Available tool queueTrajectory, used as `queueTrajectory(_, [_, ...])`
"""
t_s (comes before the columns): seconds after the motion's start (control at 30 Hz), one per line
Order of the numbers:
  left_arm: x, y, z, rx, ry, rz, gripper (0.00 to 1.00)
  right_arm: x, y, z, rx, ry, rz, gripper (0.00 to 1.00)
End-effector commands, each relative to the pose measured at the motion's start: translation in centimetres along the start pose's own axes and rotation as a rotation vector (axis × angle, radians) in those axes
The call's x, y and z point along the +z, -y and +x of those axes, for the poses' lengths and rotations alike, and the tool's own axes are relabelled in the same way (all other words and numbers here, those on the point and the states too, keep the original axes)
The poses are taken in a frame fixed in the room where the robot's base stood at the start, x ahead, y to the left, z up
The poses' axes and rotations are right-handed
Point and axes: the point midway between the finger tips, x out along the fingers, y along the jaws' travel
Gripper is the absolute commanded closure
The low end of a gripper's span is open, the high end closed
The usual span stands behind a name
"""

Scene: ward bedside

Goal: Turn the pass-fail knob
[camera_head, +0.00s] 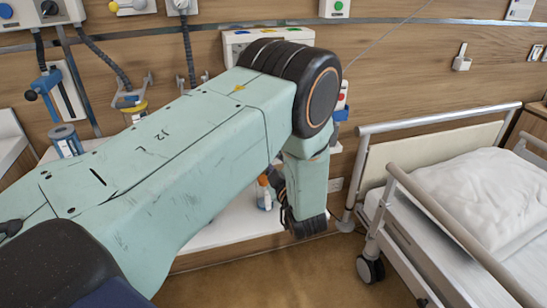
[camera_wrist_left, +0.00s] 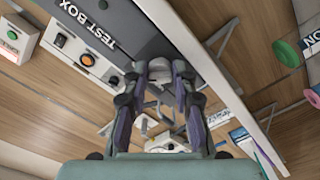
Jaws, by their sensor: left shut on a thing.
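My left arm crosses the head view from the left and bends down at a black-capped joint. In that view the left gripper's tips are mostly hidden behind the arm. In the left wrist view the left gripper (camera_wrist_left: 162,72) reaches up to the dark grey test box (camera_wrist_left: 130,22), its two fingers closed on a small pale part between the tips, which I take for the pass-fail knob (camera_wrist_left: 160,78). The fingers cover most of it, so its label and angle cannot be read. An orange button (camera_wrist_left: 87,59) sits on the box's pale strip to the left. My right gripper is not in view.
In the head view a bed with a pillow (camera_head: 478,200) and metal rails stands at the right. A small orange-and-white bottle (camera_head: 265,194) is close to my wrist. Wall fittings with a blue clamp (camera_head: 45,82) hang at the left.

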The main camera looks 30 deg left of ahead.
Motion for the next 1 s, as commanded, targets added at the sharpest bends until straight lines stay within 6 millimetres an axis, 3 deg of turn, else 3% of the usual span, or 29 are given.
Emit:
queueTrajectory(0.67, [0.06,0.18,-0.05,-0.002,0.002,0.069,1.0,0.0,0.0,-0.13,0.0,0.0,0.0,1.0])
queueTrajectory(0.7, [0.06,0.18,-0.05,-0.002,0.002,0.069,0.73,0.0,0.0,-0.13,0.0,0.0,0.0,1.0])
queueTrajectory(1.0, [0.03,0.09,-0.03,-0.001,0.001,0.067,0.5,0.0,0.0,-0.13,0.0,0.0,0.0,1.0])
